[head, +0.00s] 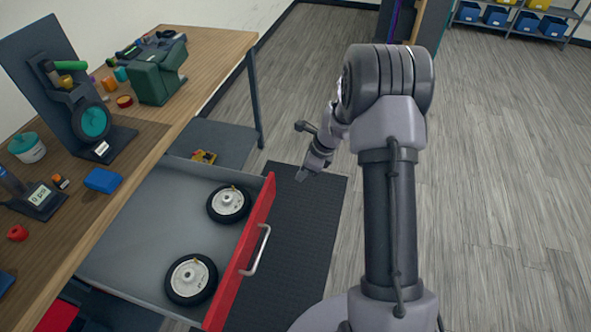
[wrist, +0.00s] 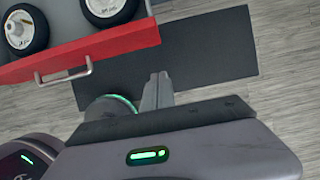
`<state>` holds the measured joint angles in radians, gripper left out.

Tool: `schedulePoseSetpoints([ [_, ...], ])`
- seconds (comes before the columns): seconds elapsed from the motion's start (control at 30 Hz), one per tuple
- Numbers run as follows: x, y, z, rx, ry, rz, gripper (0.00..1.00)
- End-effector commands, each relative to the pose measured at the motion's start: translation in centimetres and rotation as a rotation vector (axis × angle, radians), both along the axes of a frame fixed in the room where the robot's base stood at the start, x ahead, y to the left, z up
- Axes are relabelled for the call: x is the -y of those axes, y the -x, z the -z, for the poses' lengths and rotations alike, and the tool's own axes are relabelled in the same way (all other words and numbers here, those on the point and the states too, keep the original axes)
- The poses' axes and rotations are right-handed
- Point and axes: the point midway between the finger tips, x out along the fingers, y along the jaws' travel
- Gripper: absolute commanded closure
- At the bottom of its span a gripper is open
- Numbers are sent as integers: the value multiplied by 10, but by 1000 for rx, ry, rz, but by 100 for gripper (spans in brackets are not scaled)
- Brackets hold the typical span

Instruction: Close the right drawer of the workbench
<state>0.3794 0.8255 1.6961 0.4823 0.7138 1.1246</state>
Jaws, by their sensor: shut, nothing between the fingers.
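The drawer of the workbench (head: 205,45) is pulled far out. Its red front (head: 247,240) carries a silver bar handle (head: 258,250). Two small wheels, a far one (head: 229,203) and a near one (head: 191,279), lie inside on the grey bottom. My gripper (head: 302,176) is shut and empty, to the right of the drawer's far front corner and apart from it. In the wrist view the red front (wrist: 80,55) and handle (wrist: 64,76) lie to the upper left of my gripper (wrist: 160,76). The near end of the drawer's surroundings is partly cut off.
A dark mat (head: 315,215) lies on the floor beside the drawer. The bench top holds a green case (head: 157,75), a blue box (head: 103,181) and a white tub (head: 27,148). Open wooden floor (head: 500,180) lies to the right. Shelves with bins (head: 527,22) stand far back.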

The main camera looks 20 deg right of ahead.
Motion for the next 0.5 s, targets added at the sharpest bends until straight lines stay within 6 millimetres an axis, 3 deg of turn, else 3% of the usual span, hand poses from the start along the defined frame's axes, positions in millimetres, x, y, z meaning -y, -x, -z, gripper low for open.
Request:
schedulePoseSetpoints([
  [0.03,-4,-2,15,-2,-1,-2,100],
  [0.33,-23,-17,76,-2,0,-5,100],
  [0.5,-45,-34,74,1,1,-7,100],
])
